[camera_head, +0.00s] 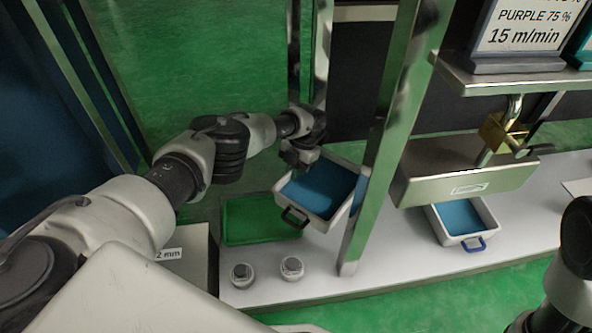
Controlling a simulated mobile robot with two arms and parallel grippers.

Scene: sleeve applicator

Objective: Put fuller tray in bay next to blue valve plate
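A white tray with a black handle and blue liquid (320,189) is left of the metal post, turned askew to the bench edge. My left gripper (303,153) is at its far left rim and appears shut on it; the fingertips are partly hidden. A second white tray with a blue handle and blue liquid (460,217) stands on the bench under a metal housing, which hides its back part. I cannot compare the two fill levels surely. A green rectangular bay or mat (245,222) lies left of the first tray. I cannot make out a blue valve plate. My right gripper is not in view.
The metal post (378,150) rises close to the first tray's right side. Two small round grey fittings (240,274) (292,268) stand on the white bench (330,282). The metal housing (465,172) carries a brass lock (503,133). A sign (525,30) stands on the shelf above.

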